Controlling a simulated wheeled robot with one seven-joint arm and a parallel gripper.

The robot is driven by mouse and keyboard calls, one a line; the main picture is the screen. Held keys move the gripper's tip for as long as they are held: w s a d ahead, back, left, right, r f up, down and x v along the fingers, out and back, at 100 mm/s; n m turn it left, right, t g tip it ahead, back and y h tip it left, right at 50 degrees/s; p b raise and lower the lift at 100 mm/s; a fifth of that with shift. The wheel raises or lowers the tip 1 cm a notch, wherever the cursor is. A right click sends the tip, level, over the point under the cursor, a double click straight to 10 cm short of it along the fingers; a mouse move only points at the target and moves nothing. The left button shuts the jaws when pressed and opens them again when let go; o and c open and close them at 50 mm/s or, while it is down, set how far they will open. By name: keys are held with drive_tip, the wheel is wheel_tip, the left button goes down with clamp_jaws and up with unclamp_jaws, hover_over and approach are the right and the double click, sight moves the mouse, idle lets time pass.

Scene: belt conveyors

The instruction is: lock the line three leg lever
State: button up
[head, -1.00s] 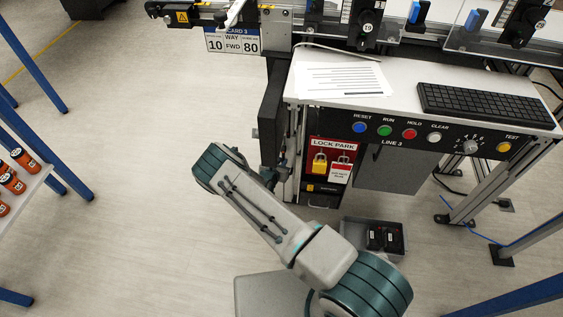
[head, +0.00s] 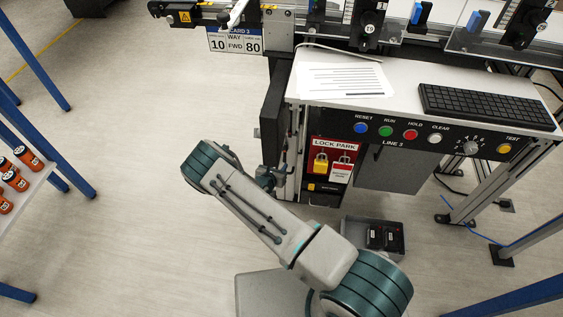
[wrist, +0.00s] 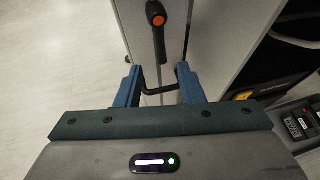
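A black lever (wrist: 158,40) with an orange-red button at its end shows at the top centre of the wrist view, standing against a pale grey leg or post. A dark bent bar (wrist: 182,72) crosses near its lower end, between my fingertips. My gripper (wrist: 160,86) is open, its two blue fingers apart on either side of the lever's line. I cannot tell whether either finger touches the bar. In the head view my gripper (head: 278,178) is beside the left leg of the line 3 stand, mostly hidden by my arm; the lever cannot be made out there.
The LOCK PARK board (head: 331,170) with a yellow padlock hangs right of the leg. A grey bin (head: 350,228) with black items sits on the floor below. The line 3 button panel (head: 430,136) is above. Floor to the left is clear up to a blue-legged rack (head: 75,178).

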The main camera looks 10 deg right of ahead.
drive_tip(key=v, duration=0.9)
drive_tip(key=shift+p, duration=0.35)
drive_tip(key=shift+s+a, duration=0.15)
